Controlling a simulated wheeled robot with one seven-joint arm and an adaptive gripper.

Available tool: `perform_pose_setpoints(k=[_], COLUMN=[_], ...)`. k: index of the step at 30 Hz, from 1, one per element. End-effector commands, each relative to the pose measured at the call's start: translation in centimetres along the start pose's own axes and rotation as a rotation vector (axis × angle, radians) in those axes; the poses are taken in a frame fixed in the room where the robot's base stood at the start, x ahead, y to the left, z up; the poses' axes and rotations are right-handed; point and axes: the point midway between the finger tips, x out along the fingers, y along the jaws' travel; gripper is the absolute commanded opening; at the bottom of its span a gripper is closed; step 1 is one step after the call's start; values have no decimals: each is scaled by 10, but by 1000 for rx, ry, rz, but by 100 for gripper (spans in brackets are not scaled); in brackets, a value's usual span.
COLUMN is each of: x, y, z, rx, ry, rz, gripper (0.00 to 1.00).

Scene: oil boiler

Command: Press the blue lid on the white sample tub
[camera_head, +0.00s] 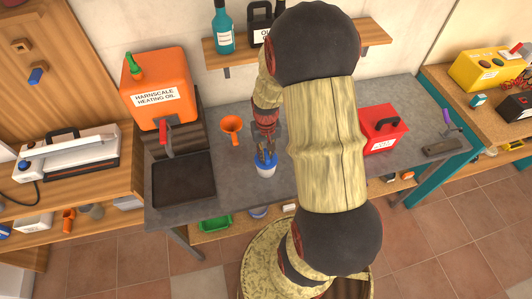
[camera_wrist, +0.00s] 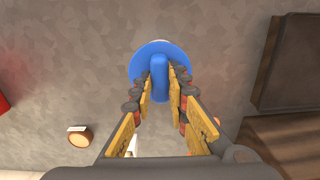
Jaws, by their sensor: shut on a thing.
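The white sample tub (camera_head: 265,173) stands on the grey bench near its front edge, right of the black tray. The blue lid (camera_head: 266,160) is at the tub's top; I cannot tell whether it is seated or just above the rim. In the wrist view the lid (camera_wrist: 160,48) is a round blue disc with an upright grip bar. My gripper (camera_head: 266,152) points down at the lid, and its fingers (camera_wrist: 161,75) are shut on the bar. The lid hides the tub in the wrist view.
The orange funnel (camera_head: 232,127) stands behind left of my gripper. The dark tray (camera_head: 183,180) and orange oil tank (camera_head: 158,85) are left. A red box (camera_head: 383,128) is right, beyond my arm. A small round brown-topped item (camera_wrist: 80,138) shows in the wrist view.

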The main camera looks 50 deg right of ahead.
Motion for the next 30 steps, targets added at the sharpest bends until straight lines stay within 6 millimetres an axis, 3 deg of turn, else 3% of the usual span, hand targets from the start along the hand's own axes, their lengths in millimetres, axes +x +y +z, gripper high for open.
perform_pose_setpoints(k=[29,30], x=[1,1], y=[0,0], z=[0,0], rx=[0,0], ry=[0,0], rz=[0,0], gripper=[0,18])
